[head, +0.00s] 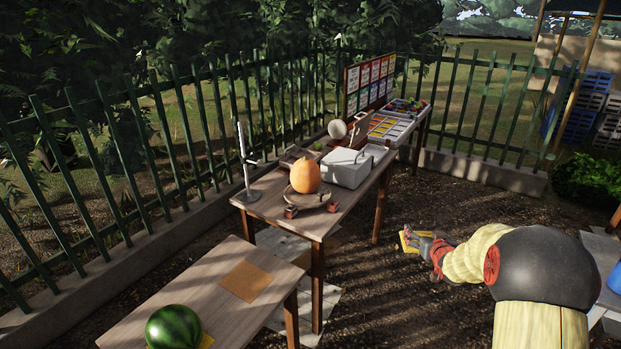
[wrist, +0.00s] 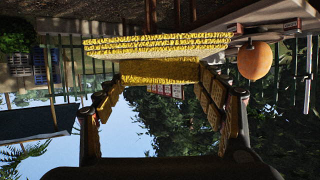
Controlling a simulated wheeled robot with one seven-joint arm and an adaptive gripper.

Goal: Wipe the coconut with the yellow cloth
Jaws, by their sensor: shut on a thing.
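My gripper (head: 418,241) is shut on the yellow cloth (head: 406,241) and holds it out over the ground to the right of the wooden tables. In the wrist view the yellow cloth (wrist: 160,70) lies across between the fingertips, with a speckled yellow strip along it. I see no clearly recognisable coconut. A pale round thing (head: 337,128) stands at the back of the far table, apart from my gripper; it could be the coconut, but it is too small to tell.
The far table (head: 262,208) carries a large orange fruit (head: 306,173) on a round plate, a white box (head: 345,170) and a metal stand (head: 245,165). The near table (head: 185,290) bears a watermelon (head: 173,326) and a brown mat (head: 246,281). A green fence (head: 150,150) runs behind.

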